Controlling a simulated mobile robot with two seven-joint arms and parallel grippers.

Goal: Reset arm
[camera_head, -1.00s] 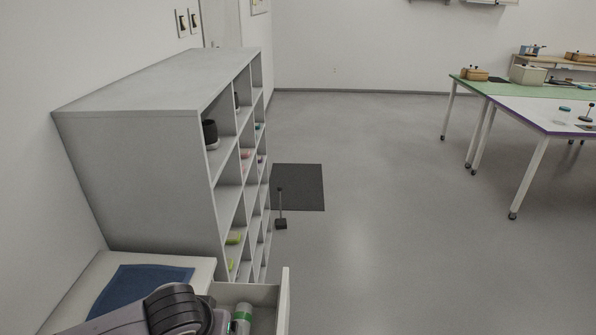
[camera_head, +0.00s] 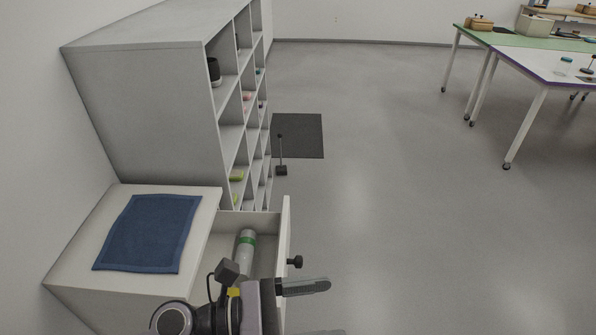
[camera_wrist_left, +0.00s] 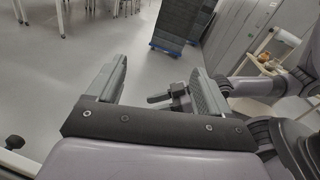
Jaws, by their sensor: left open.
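My left gripper (camera_head: 328,309) is at the bottom of the head view, just right of the open drawer's front, with its fingers pointing right. In the left wrist view its two fingers (camera_wrist_left: 157,82) stand wide apart, with nothing held between them. Part of my arm lies over the drawer's near end. Another arm of mine shows at the right of the wrist view; dark jaw-like parts (camera_wrist_left: 172,95) beyond the left fingers may be my right gripper, partly hidden.
An open drawer (camera_head: 287,225) with a black knob (camera_head: 295,262) holds a grey, green-banded cylinder (camera_head: 246,245). A blue cloth (camera_head: 150,232) lies on the cabinet top (camera_head: 207,200). A grey shelf unit (camera_head: 140,95) stands behind. The floor to the right is clear up to the tables (camera_head: 540,62).

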